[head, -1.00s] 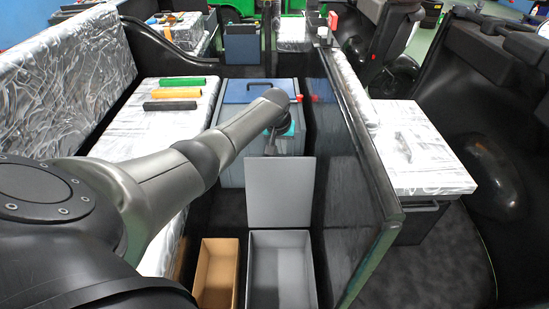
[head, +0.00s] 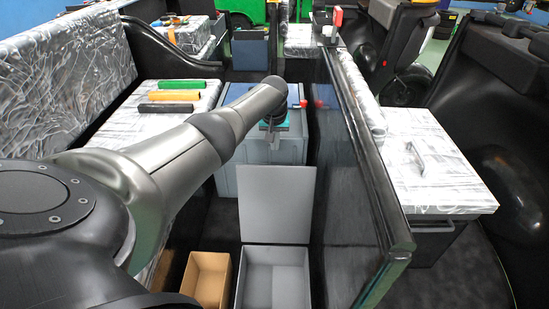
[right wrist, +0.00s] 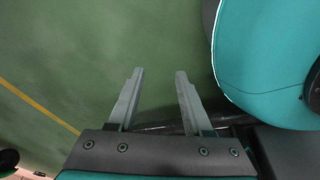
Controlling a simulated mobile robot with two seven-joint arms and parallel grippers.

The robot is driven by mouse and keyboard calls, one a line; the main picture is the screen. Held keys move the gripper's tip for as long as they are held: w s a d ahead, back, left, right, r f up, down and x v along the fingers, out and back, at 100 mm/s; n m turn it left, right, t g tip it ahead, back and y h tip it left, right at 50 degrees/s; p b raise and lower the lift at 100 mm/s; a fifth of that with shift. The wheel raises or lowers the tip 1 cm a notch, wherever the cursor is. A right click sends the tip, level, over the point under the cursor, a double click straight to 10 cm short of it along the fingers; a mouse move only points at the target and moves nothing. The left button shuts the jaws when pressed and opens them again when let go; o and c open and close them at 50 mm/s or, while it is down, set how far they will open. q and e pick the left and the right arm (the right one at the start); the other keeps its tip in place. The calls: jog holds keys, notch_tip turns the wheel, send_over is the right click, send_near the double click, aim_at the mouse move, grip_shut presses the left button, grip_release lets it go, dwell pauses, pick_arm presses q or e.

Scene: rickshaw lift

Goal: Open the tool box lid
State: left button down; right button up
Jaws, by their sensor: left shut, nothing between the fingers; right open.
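The tool box (head: 233,180) is a grey-blue box with a blue lid (head: 236,92), in the middle of the head view. The lid looks shut, and my left arm crosses in front of much of it. My left gripper (head: 274,128) is at the box's front upper edge, pointing down. It is shut and empty; its fingertips are hard to make out, and I cannot tell if they touch the lid. My right gripper (right wrist: 159,72) is open and empty over green floor in the right wrist view, away from the box.
A grey bin (head: 275,250) with an upright panel (head: 278,203) and a brown bin (head: 208,277) stand in front. A silver bench (head: 125,128) with coloured rolls (head: 180,96) is left. A dark partition (head: 350,160) and silver-lidded box (head: 440,175) are right.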

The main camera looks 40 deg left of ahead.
jog(key=shift+w+a+r+b, duration=3.1)
jog(key=shift+w+r+b, duration=0.5)
jog(key=shift+w+r, duration=1.45)
pick_arm(q)
jog(key=shift+s+d+f+p, duration=0.3)
jog(key=shift+f+p, duration=0.3)
jog(key=shift+f, duration=0.3)
jog(key=shift+s+d+f+p, duration=0.25)
jog(key=shift+f+p, duration=0.35)
jog(key=shift+f, duration=0.3)
jog(key=shift+s+d+f+p, duration=0.2)
jog(key=shift+s+f+p, duration=0.15)
jog(key=shift+f+p, duration=0.4)
pick_arm(e)
jog(key=s+d+f, duration=0.1)
jog(key=s+f, duration=0.3)
jog(key=f, duration=0.2)
jog(key=shift+d, duration=0.4)
pick_arm(q)
jog(key=shift+f, duration=0.15)
pick_arm(e)
jog(key=shift+s, duration=0.1)
jog(key=shift+r, duration=0.1)
